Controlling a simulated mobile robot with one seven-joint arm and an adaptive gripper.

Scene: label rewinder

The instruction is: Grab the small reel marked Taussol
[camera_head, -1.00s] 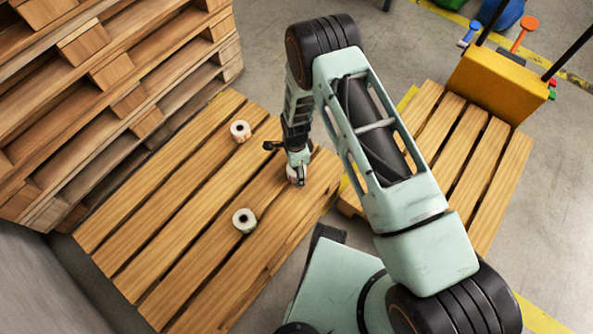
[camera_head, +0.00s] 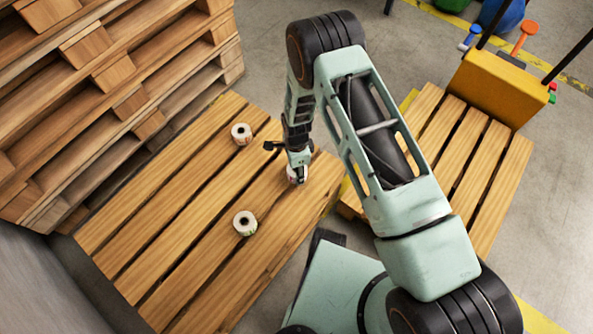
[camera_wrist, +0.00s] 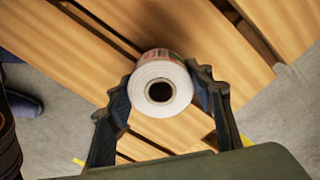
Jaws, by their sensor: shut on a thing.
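My gripper (camera_wrist: 167,98) is shut on a small white label reel (camera_wrist: 153,68) with a dark core. The fingers press on its two sides in the wrist view. A coloured print, red and green, shows on the reel's outer side, but I cannot read the name. In the head view the held reel (camera_head: 293,178) is mostly hidden under my gripper (camera_head: 298,175), at the right part of the wooden pallet (camera_head: 190,185). Two other small reels stand on the pallet: one at the back (camera_head: 241,133) and one nearer the front (camera_head: 245,222). Their markings are not readable.
A tall stack of pallets (camera_head: 110,75) rises at the left. Another pallet (camera_head: 480,150) lies at the right, with a yellow box-shaped machine (camera_head: 492,85) behind it. Grey floor (camera_head: 270,50) is free behind the reels' pallet.

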